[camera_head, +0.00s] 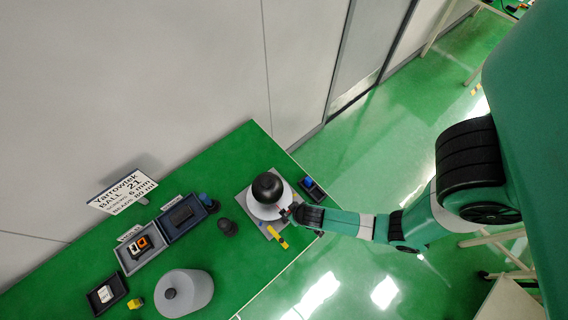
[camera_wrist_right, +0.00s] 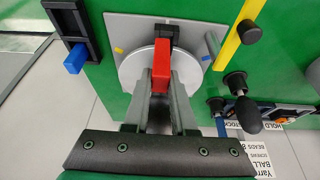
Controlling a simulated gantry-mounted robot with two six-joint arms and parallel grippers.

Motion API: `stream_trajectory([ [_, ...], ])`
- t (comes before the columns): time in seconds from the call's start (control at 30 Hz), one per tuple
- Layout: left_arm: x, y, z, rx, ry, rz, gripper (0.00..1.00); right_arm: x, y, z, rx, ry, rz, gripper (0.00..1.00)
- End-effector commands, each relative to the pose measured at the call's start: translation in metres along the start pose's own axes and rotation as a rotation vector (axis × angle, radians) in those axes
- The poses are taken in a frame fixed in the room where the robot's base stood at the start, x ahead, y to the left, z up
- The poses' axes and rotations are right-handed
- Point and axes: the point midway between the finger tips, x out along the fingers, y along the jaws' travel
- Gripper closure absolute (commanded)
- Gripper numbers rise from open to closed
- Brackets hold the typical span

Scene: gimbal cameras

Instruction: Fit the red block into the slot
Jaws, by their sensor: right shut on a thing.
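The red block (camera_wrist_right: 161,64) stands between the fingertips of my right gripper (camera_wrist_right: 162,88) in the right wrist view. The gripper is shut on it. Just beyond the block is a black part (camera_wrist_right: 166,36) on a pale round disc (camera_wrist_right: 133,68), and the block's far end overlaps it in the picture. I cannot tell whether they touch, and no slot opening is clear. My left gripper is not in view.
A grey plate (camera_head: 244,202) lies under the disc. Near it are a yellow bar (camera_head: 277,237), a black holder with a blue piece (camera_head: 309,184) and a dark knob (camera_head: 228,227). Trays (camera_head: 140,247), a grey lidded pot (camera_head: 185,292) and a sign (camera_head: 123,192) stand to the left.

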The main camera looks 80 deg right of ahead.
Motion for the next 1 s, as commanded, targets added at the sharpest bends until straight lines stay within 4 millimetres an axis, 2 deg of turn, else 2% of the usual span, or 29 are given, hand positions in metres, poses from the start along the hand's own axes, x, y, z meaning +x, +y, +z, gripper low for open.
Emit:
stream_trajectory([
  [0.03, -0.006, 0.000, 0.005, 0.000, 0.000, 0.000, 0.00, 0.017, -0.002, -0.003, 0.001, -0.001, 0.001, 1.00],
  [0.1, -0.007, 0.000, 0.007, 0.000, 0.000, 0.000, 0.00, 0.028, -0.004, -0.007, 0.000, -0.001, 0.001, 1.00],
  [0.2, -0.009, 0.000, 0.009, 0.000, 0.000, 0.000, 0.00, 0.038, -0.006, -0.010, -0.001, -0.001, 0.001, 1.00],
  [0.4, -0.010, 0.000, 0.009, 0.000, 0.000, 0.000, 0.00, 0.043, -0.008, -0.012, -0.001, 0.001, 0.000, 1.00],
  [0.47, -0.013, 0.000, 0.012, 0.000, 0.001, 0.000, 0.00, 0.051, -0.009, -0.013, 0.000, 0.000, 0.001, 1.00],
  [0.6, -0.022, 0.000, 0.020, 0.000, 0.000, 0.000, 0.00, 0.074, -0.008, -0.002, -0.003, -0.002, 0.001, 1.00],
  [1.0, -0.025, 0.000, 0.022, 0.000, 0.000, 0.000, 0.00, 0.079, -0.009, 0.000, -0.002, 0.000, 0.000, 1.00],
])
